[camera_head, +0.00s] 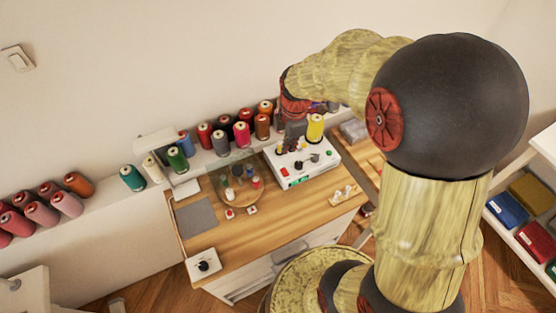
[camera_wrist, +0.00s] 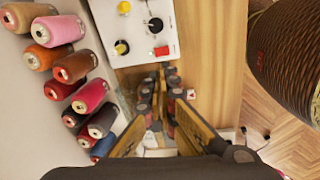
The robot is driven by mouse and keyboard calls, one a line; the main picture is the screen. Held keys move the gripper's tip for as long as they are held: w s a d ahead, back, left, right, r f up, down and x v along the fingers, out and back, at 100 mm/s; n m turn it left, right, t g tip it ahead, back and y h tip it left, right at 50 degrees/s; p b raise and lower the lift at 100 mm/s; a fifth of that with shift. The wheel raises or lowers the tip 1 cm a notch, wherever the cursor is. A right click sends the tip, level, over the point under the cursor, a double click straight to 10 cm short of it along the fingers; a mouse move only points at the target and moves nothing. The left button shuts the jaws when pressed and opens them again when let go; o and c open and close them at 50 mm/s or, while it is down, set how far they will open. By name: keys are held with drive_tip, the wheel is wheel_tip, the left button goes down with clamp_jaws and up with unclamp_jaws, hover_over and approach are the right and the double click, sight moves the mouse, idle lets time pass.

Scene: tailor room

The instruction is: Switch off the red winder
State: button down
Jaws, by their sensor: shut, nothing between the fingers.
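A white winder box (camera_head: 302,162) stands on the wooden desk, with a yellow thread spool (camera_head: 315,127) at its back right. A small red part (camera_head: 284,171) is on its front left; I cannot tell whether it is a switch or its position. The wrist view shows a white panel (camera_wrist: 140,30) with a red part (camera_wrist: 160,51), black round parts (camera_wrist: 155,25) and a yellow-topped part (camera_wrist: 122,47). My gripper (camera_wrist: 160,95) is shut and empty, below the panel in that picture. In the head view, my gripper (camera_head: 294,129) is partly hidden, near the box's back edge.
Several thread spools (camera_head: 242,134) line the ledge behind the desk, close to my gripper; they also fill the left of the wrist view (camera_wrist: 60,30). A clear round cover (camera_head: 240,185) with small items stands left of the box. Bare desk (camera_head: 300,205) lies in front.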

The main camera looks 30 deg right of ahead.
sight(284, 171)
drive_tip(key=shift+r+n, duration=0.1)
drive_tip(key=shift+n, duration=0.8)
drive_tip(key=f+b, duration=0.1)
drive_tip(key=f, duration=0.3)
drive_tip(key=w+f+b, duration=0.1)
drive_tip(key=f, duration=0.3)
drive_tip(key=f+b, duration=0.1)
drive_tip(key=f, duration=0.4)
drive_tip(key=shift+w+f, duration=0.1)
drive_tip(key=shift+w, duration=0.1)
drive_tip(key=shift+w+f, duration=0.1)
drive_tip(key=shift+f, duration=0.3)
